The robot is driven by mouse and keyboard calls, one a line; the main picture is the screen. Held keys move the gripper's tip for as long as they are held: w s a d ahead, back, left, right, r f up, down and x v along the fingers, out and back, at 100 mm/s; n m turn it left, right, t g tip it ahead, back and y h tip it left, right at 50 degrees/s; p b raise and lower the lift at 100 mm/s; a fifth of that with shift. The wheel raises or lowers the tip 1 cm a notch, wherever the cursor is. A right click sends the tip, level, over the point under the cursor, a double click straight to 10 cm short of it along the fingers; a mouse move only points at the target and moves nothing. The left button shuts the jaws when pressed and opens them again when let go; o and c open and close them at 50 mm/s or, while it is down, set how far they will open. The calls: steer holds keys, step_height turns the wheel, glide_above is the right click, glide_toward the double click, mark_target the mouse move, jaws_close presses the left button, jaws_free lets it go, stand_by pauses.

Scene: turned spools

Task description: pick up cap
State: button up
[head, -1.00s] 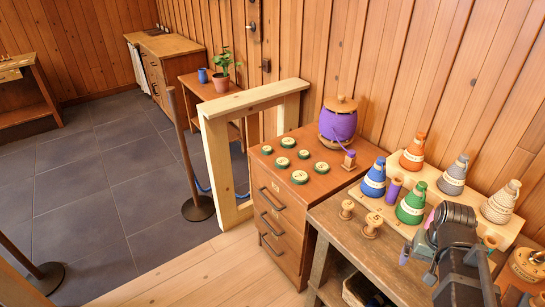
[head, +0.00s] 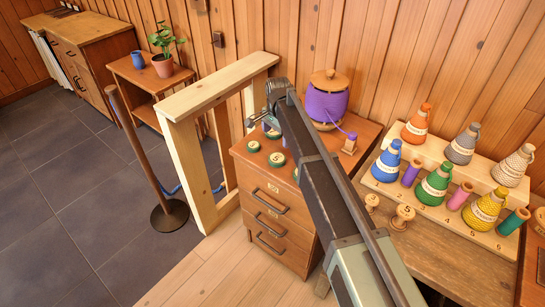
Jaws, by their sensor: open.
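No thing is plainly marked as the cap. Several round cream discs with green rims lie on top of the drawer cabinet (head: 275,194); one green-rimmed disc (head: 276,159) and another disc (head: 252,146) show left of my arm. A purple-wound jar (head: 327,104) with a wooden lid (head: 331,79) stands behind them. My gripper (head: 268,121) is open over the back left of the cabinet top, close to the discs. Its fingers are small in view, and I cannot tell whether they touch a disc. My arm hides part of the cabinet top and some discs.
A small wooden spool with purple thread (head: 350,143) stands right of my arm. The workbench (head: 440,254) at right holds a stepped rack (head: 384,183) of coloured cones and spools. A pale wooden frame (head: 184,165) and a post (head: 140,155) stand left of the cabinet.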

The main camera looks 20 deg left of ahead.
mark_target(278, 157)
steer(key=f+b, duration=1.1)
steer(key=shift+w+d+f, duration=0.15)
steer(key=shift+d, duration=0.05)
steer(key=shift+r, duration=0.3)
steer(key=shift+p, duration=0.3)
steer(key=c, duration=1)
steer(key=shift+r, duration=0.1)
step_height(278, 157, up, 20)
steer(key=p, duration=2)
